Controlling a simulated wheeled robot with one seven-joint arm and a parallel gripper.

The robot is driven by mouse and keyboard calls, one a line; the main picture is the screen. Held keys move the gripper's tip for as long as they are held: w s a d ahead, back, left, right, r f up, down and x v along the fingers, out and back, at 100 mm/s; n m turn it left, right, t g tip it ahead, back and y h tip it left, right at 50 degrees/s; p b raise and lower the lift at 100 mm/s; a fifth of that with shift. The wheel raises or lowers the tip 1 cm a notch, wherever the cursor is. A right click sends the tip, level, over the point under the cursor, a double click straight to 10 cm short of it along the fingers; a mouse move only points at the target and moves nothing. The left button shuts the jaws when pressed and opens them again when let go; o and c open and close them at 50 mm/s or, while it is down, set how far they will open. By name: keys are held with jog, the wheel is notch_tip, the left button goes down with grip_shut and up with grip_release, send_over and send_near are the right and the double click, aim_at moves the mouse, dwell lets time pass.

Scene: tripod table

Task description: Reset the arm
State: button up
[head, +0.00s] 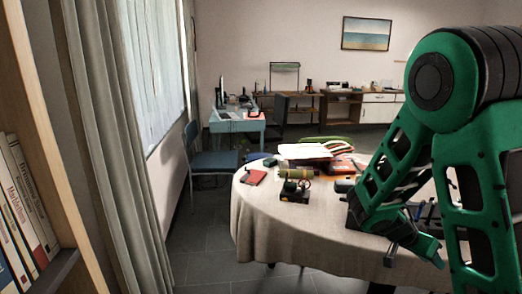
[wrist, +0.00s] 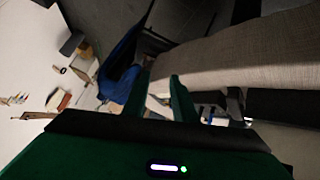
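My green arm fills the right of the head view, folded and bent downward. My gripper (head: 413,256) hangs low at the front right, in front of the cloth-covered round table (head: 285,227). In the wrist view the two green fingers of my gripper (wrist: 160,88) stand apart with nothing visible between them. The wrist view is turned sideways, with the pale tablecloth (wrist: 240,70) at its right. Part of the tabletop is hidden behind my arm in the head view.
A bookshelf (head: 62,262) is close at the left edge. Bare floor (head: 205,240) lies between.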

jog(key=s+a+r+n+y, duration=0.2)
jog(key=s+r+y, duration=0.1)
jog(key=s, duration=0.5)
jog(key=s+a+r+n+y, duration=0.2)
jog(key=s+r+y, duration=0.1)
jog(key=s, duration=0.6)
jog(key=s+a+r+n+g+y, duration=0.1)
jog(key=s+a+r+y, duration=0.2)
jog(key=s, duration=0.5)
jog(key=shift+s+r+n+y, duration=0.25)
jog(key=shift+r+n+y, duration=0.05)
jog(key=shift+r+n, duration=0.1)
jog(key=shift+d, duration=0.1)
jog(key=shift+w+f, duration=0.25)
jog(key=shift+w, duration=0.35)
